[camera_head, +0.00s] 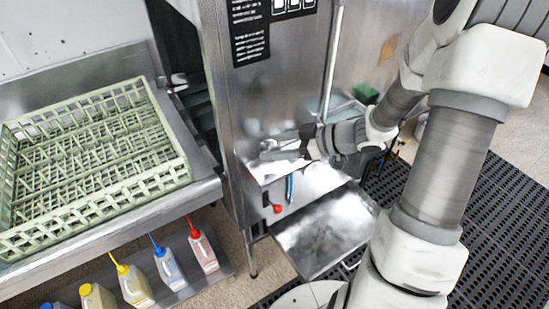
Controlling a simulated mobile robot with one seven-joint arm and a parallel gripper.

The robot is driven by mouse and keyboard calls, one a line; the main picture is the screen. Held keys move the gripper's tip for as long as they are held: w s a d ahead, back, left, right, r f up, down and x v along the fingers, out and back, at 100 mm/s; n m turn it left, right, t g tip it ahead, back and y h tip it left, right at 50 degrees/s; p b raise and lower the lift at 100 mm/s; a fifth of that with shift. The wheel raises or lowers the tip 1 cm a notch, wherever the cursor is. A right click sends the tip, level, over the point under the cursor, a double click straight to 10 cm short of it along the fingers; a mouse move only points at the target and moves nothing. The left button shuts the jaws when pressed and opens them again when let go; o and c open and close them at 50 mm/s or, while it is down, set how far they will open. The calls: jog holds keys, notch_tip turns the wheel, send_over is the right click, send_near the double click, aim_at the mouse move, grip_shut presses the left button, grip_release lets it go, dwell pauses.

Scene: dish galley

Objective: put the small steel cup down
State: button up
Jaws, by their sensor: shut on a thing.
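My gripper (276,149) reaches in from the right, in front of the steel dish machine (258,100). Its fingers point left, over a bright steel ledge (262,172) on the machine's front. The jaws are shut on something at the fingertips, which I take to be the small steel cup. The cup's outline cannot be told apart from the grey fingers and the shiny steel behind. I cannot tell whether the cup touches the ledge.
A pale green dish rack (172,172) sits on the steel counter at left. Several coloured bottles (203,250) stand on the shelf below. A lowered steel panel (325,235) lies below my gripper. A red knob (277,208) and vertical pipe (332,65) are close by.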

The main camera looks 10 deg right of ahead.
jog(key=shift+w+f+b, duration=0.15)
jog(key=shift+f+b, duration=0.35)
jog(key=shift+f, duration=1.55)
jog(key=shift+f, duration=0.2)
jog(key=o, duration=1.3)
jog(key=shift+o, duration=0.2)
jog(key=shift+d+r, duration=0.2)
jog(key=shift+r, duration=0.2)
jog(key=p+v, duration=0.1)
jog(key=v, duration=1)
jog(key=shift+s+p, duration=0.25)
jog(key=shift+p, duration=0.15)
jog(key=shift+w+d, duration=0.15)
